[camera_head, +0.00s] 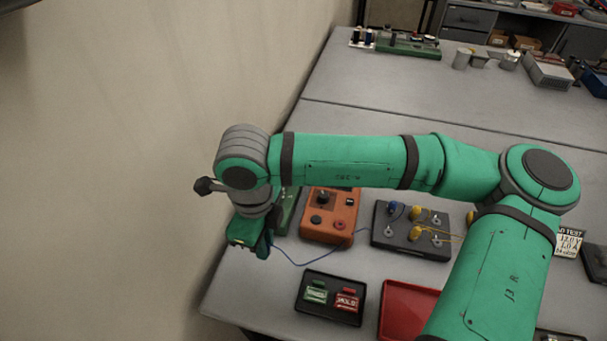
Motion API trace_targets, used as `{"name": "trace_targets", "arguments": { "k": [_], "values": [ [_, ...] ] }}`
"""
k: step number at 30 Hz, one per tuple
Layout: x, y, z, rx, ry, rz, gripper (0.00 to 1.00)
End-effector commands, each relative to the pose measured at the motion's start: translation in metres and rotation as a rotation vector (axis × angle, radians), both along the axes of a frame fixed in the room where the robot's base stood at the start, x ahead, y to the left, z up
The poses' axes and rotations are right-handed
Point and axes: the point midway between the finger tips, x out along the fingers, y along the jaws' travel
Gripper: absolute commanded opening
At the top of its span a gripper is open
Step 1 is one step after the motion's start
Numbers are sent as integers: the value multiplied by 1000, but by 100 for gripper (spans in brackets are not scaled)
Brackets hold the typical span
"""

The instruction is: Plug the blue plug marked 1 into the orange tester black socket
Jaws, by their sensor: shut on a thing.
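The orange tester (344,210) lies on the grey table near its left edge, with a black knob on top. Its black socket (316,219) is at the front left, beside a red one (340,225). My gripper (262,252) points down at the table's left edge, left of the tester and apart from it. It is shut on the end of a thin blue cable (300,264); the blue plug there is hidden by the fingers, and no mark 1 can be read.
The black box also carries yellow plugs and metal posts. A black tray (308,309) with a green and a red block lies in front, beside a red tray (400,290). A green object stands between my gripper and the tester. A wall is close on the left.

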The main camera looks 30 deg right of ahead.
Motion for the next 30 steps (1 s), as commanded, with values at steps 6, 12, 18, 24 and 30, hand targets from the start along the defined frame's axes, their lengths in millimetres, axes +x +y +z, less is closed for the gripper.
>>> {"name": "trace_targets", "arguments": {
  "k": [6,12,18,24,30],
  "values": [
    [1,3,0,0,0,7,0],
    [3,-4,2,-1,-1,6,0],
    [17,-61,18,-5,-4,11,0],
    [17,-128,36,-3,-1,25,0],
    [15,-153,44,0,0,41,0]
  ]
}}
